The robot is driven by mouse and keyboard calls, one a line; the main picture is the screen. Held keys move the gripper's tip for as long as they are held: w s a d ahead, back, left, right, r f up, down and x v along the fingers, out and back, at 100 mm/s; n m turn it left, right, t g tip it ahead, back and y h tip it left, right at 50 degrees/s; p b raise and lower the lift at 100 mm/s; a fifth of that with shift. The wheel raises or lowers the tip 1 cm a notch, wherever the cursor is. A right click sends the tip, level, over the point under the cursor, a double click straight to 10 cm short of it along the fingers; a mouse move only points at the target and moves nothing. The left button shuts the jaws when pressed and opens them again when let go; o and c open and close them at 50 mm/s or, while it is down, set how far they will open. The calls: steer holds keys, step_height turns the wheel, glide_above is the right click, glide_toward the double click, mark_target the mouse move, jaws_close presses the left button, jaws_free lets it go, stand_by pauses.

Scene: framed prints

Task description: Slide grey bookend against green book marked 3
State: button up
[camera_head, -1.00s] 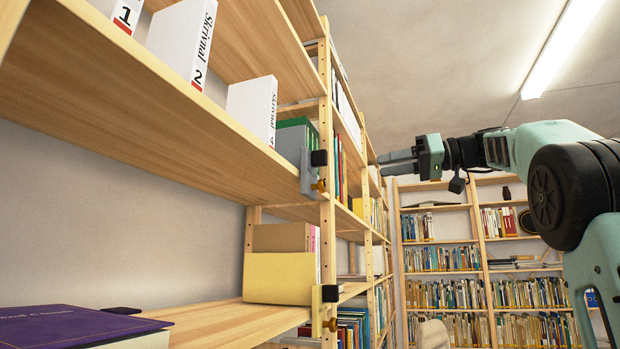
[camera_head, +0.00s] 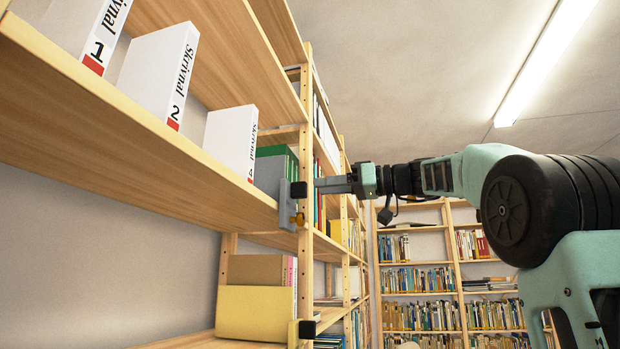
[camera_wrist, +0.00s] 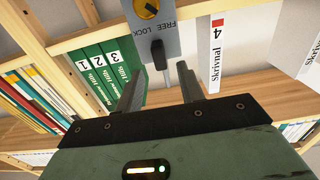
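The grey bookend (camera_head: 270,177) stands on the upper shelf at its front edge, with a black block (camera_head: 298,189) and a brass knob (camera_head: 298,219). In the wrist view its grey plate (camera_wrist: 170,38) reads FREE and LOCK beside the knob (camera_wrist: 146,8), and a dark lever sticks out. The green book marked 3 (camera_wrist: 117,62) is beside books 2 and 1, on the plate's left there; my finger partly hides the space between. My gripper (camera_wrist: 159,78) is open, its fingers either side of the lever's end, apparently not gripping it. In the head view my gripper (camera_head: 322,185) is close to the black block.
White volume 4 (camera_wrist: 214,52) stands right of the bookend in the wrist view. White volumes 1 (camera_head: 88,30) and 2 (camera_head: 160,72) stand on the same shelf. A shelf post (camera_head: 306,130) rises close by my gripper.

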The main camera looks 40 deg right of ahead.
steer(key=p+x, duration=0.1)
steer(key=x, duration=0.3)
steer(key=shift+w+a+p, duration=0.15)
steer(key=shift+a+p, duration=0.05)
steer(key=shift+p, duration=0.15)
jaws_close()
steer(key=w+d, duration=0.4)
steer(key=d, duration=0.1)
steer(key=shift+w+d, duration=0.25)
steer(key=shift+d, duration=0.15)
jaws_free()
steer(key=shift+s, duration=0.1)
